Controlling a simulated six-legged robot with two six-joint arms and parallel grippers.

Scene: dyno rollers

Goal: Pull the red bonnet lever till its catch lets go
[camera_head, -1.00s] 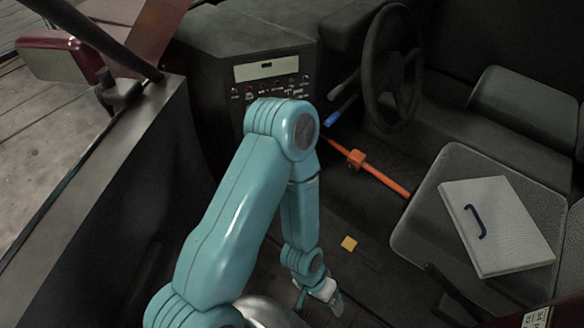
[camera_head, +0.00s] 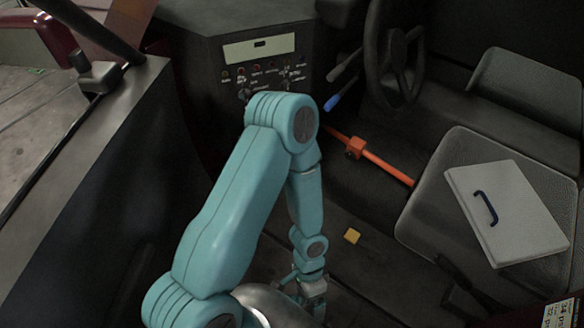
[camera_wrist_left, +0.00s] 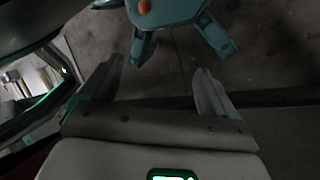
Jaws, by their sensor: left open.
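I cannot make out a lever that is surely the red bonnet lever in either view. An orange-red bar (camera_head: 388,168) with a small block on it slopes down to the right between the dashboard and the seat; I cannot tell whether it is that lever. My left gripper (camera_head: 312,288) hangs low over the dark floor, below and left of the bar and apart from it. In the left wrist view its two fingers (camera_wrist_left: 157,84) are spread, with nothing between them. My right gripper does not show.
A grey seat (camera_head: 430,215) carries a pale case (camera_head: 520,225) with a blue handle. A steering wheel (camera_head: 373,65) and a dashboard panel (camera_head: 262,47) stand behind. A dark wall (camera_head: 110,190) bounds the left.

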